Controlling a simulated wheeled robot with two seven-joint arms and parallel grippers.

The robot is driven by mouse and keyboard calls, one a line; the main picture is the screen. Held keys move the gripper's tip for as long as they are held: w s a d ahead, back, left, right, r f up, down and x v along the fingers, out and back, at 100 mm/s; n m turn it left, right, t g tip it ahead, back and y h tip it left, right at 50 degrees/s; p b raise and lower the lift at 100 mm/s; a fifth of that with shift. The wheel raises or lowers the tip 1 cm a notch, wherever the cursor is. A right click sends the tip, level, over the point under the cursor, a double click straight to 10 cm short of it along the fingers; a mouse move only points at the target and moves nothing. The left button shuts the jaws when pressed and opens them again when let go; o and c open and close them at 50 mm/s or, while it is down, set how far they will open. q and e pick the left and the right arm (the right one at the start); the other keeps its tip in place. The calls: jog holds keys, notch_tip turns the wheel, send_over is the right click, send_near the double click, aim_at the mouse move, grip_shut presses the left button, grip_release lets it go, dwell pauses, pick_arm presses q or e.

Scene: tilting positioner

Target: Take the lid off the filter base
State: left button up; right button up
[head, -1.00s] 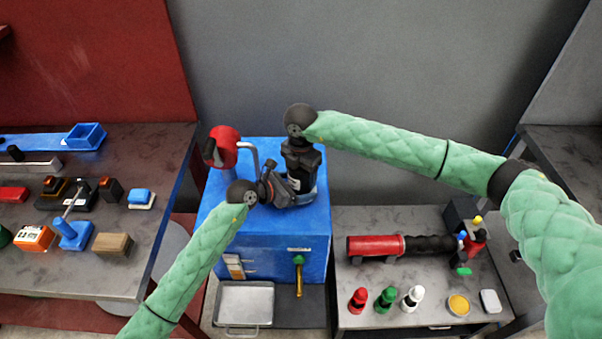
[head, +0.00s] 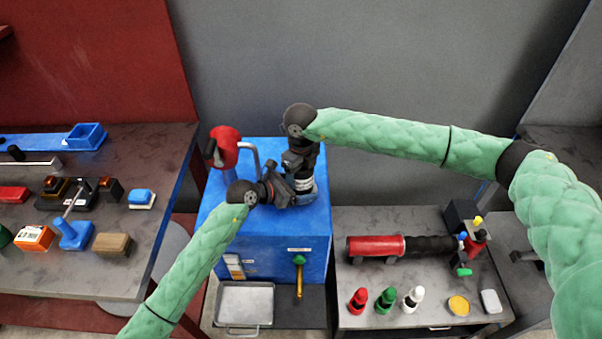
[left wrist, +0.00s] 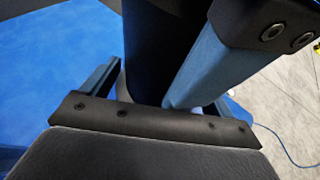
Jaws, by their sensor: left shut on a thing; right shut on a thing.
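The filter base stands on top of the blue cabinet (head: 225,200), at its right side. Only small parts of it show in the head view between my two grippers, and I cannot make out the lid's edge. My left gripper (head: 290,190) reaches in level from the left and is shut on the base. In the left wrist view a dark, upright round body (left wrist: 160,45) stands between its fingers (left wrist: 165,85). My right gripper (head: 303,170) points down from above and is shut on the lid, which it mostly hides. I cannot see a gap between lid and base.
A red part with a bent grey pipe (head: 226,148) stands at the cabinet's back left. A metal tray (head: 244,300) lies in front. The left bench (head: 130,240) holds several tools and blocks. The right bench (head: 345,305) holds a red cylinder (head: 376,247) and several small bottles.

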pick_arm(q)
jog(key=shift+s+f, duration=0.1)
jog(key=shift+f, duration=0.05)
pick_arm(e)
jog(key=n, duration=0.7)
jog(key=shift+d, duration=0.1)
jog(key=n, duration=0.4)
jog(key=shift+r, duration=0.1)
jog(key=n, duration=0.4)
jog(key=shift+w, duration=0.1)
jog(key=shift+r, duration=1.2)
pick_arm(q)
jog(key=shift+f, duration=0.1)
pick_arm(e)
jog(key=shift+r, duration=1.9)
pick_arm(q)
jog(key=o, duration=1.7)
jog(key=shift+s+a+r, duration=0.2)
jog(key=shift+a+r, duration=0.2)
jog(key=shift+a, duration=0.05)
pick_arm(e)
jog(key=shift+r, duration=0.2)
pick_arm(q)
jog(key=p+v, duration=0.2)
jog(key=v, duration=0.9)
jog(key=shift+f, duration=0.15)
pick_arm(e)
notch_tip(320, 180, up, 2)
